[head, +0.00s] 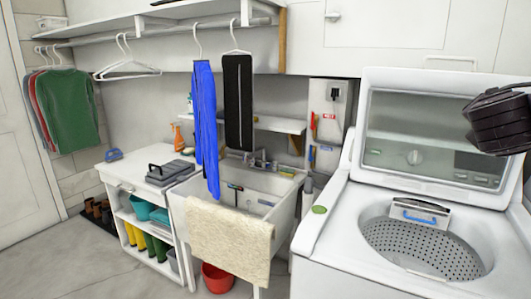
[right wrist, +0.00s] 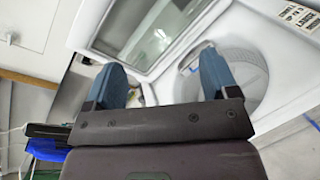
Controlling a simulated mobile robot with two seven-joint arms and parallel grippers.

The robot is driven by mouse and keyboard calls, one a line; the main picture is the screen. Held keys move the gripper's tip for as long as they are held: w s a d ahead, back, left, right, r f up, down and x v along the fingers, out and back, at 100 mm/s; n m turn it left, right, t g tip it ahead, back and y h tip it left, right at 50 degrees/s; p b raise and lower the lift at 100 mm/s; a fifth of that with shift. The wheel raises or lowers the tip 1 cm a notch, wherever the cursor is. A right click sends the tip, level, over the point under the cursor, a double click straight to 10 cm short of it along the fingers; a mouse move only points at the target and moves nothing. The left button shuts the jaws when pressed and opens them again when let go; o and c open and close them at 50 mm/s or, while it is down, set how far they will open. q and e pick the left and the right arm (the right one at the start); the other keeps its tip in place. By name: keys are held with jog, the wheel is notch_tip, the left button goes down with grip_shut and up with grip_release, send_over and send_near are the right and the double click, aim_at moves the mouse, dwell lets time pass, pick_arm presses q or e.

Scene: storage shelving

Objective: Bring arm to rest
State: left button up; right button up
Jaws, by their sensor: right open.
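My right gripper (right wrist: 162,78) shows in the right wrist view with its two blue fingers spread wide apart. Nothing is between the fingers. Beyond them are the washing machine's raised lid and its open drum. In the head view, a dark part of my right arm is at the right edge, in front of the washer lid; its fingers are not clear there. My left gripper is not in view.
The open washing machine (head: 330,240) fills the right side, its lid (head: 400,115) raised. A sink (head: 285,195) with a beige towel (head: 228,235) stands left of it. Blue trousers (head: 205,120) and black trousers (head: 238,100) hang above. A red bucket (head: 217,279) is on the floor.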

jog(key=s+d+f+m+g, duration=0.2)
jog(key=s+d+f+m, duration=0.15)
jog(key=d+f, duration=0.35)
jog(key=s+d+f+m+g, duration=0.2)
jog(key=s+d+f, duration=0.3)
jog(key=f, duration=0.3)
jog(key=s+f+m+g+y, duration=0.2)
jog(key=s+f, duration=0.4)
jog(key=f, duration=0.3)
jog(key=s+f+m+g+y, duration=0.1)
jog(key=s+f+m, duration=0.1)
jog(key=s+f, duration=0.55)
jog(key=s+a+f+m+g+y, duration=0.1)
jog(key=s+a+f+m+y, duration=0.1)
jog(key=s+a+f, duration=0.4)
jog(key=s+a+f+m+g+y, duration=0.1)
jog(key=s+a+f+m+y, duration=0.15)
jog(key=a+f, duration=0.4)
jog(key=s+a+f+m+y, duration=0.1)
jog(key=s+a+f+m, duration=0.15)
jog(key=a, duration=0.55)
jog(key=s+a+f+m+y, duration=0.1)
jog(key=a+f+m+y, duration=0.15)
jog(key=a, duration=0.45)
jog(key=w+f+t, duration=0.8)
jog(key=shift+w+a+t, duration=0.3)
jog(key=shift+w+a, duration=0.05)
jog(key=shift+a, duration=0.1)
jog(key=shift+f, duration=0.1)
